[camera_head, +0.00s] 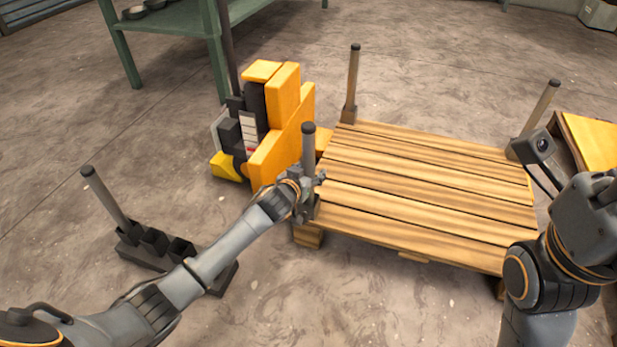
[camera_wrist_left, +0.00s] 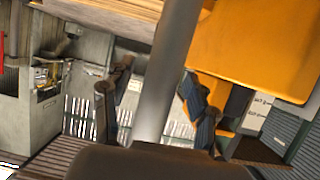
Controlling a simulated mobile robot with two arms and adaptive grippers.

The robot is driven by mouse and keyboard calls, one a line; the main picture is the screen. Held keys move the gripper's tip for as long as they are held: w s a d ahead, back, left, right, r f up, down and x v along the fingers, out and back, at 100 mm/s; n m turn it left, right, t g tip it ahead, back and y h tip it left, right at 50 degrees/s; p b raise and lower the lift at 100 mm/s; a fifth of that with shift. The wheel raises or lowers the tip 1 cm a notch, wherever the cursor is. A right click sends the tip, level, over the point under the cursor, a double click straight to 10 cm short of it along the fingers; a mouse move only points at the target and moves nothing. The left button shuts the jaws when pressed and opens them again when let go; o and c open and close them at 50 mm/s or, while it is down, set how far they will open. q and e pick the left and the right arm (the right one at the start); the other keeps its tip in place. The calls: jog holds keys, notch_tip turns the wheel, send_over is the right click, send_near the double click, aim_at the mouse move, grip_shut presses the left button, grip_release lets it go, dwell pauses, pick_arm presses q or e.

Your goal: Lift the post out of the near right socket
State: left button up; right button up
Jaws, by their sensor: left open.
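A grey post (camera_head: 308,144) stands upright in a socket at the near left corner of the wooden pallet (camera_head: 430,190). My left gripper (camera_head: 308,184) is open at this post, low on it. In the left wrist view the post (camera_wrist_left: 170,75) runs between the two spread fingers (camera_wrist_left: 152,112), with gaps on both sides. Other posts stand at the pallet's far left corner (camera_head: 352,82) and far right corner (camera_head: 542,105). The pallet's near right corner is largely hidden by my right arm. My right gripper's fingers cannot be made out.
A yellow pallet truck (camera_head: 280,115) stands just left of the pallet. A dark rack (camera_head: 155,242) with several sockets and one leaning post (camera_head: 105,198) is on the floor at left, partly behind my left arm. A green table (camera_head: 165,22) stands behind. A yellow-topped object (camera_head: 595,143) is at right.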

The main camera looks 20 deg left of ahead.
pick_arm(q)
grip_shut()
jog(key=shift+r, duration=0.2)
